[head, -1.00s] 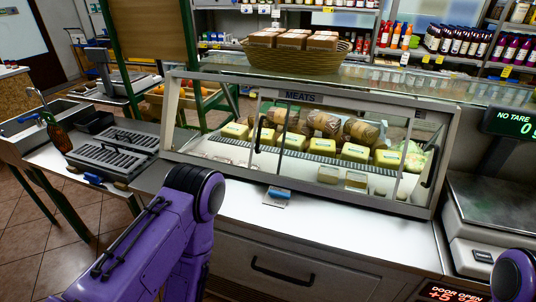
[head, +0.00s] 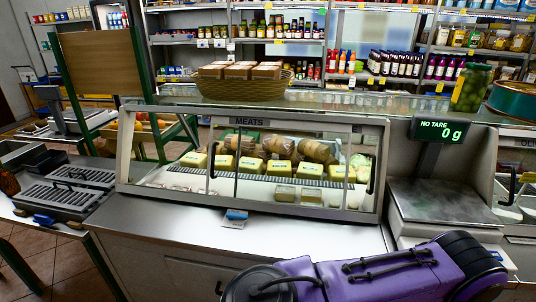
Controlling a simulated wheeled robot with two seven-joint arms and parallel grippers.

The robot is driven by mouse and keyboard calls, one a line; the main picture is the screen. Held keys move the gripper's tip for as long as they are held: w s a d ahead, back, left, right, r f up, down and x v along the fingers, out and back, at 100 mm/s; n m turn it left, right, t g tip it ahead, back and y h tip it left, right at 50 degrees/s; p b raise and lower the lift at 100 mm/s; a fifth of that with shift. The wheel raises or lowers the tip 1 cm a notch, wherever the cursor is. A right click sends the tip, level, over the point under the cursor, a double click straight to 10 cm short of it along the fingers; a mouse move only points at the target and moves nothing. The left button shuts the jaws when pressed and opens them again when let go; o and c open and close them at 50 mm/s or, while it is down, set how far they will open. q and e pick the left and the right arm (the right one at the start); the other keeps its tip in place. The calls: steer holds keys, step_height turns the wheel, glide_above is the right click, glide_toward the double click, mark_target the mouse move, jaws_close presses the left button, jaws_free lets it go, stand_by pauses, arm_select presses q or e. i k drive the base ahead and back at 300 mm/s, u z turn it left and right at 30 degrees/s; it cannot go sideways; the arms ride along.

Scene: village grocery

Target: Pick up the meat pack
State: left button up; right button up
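The glass-fronted display case (head: 150,198) labelled MEATS stands across the counter, with dark handles on its front. Inside, several yellow-topped packs (head: 278,167) stand in a row, with brown wrapped rolls (head: 314,151) behind them. Small pale packs (head: 284,193) lie nearer the front glass. I cannot tell which of these is the meat pack, nor whether the glass front is open. One of my purple arms crosses the bottom right, in front of the counter. Neither gripper shows in the head view.
A scale (head: 440,205) reading 0 g stands right of the case. A wicker basket (head: 244,89) of brown packs and a jar of green contents (head: 471,88) stand on the top shelf.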

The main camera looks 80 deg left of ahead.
mark_target(150, 183)
steer(key=z, duration=0.15)
steer(key=k, duration=2.55)
steer(key=u, duration=1.5)
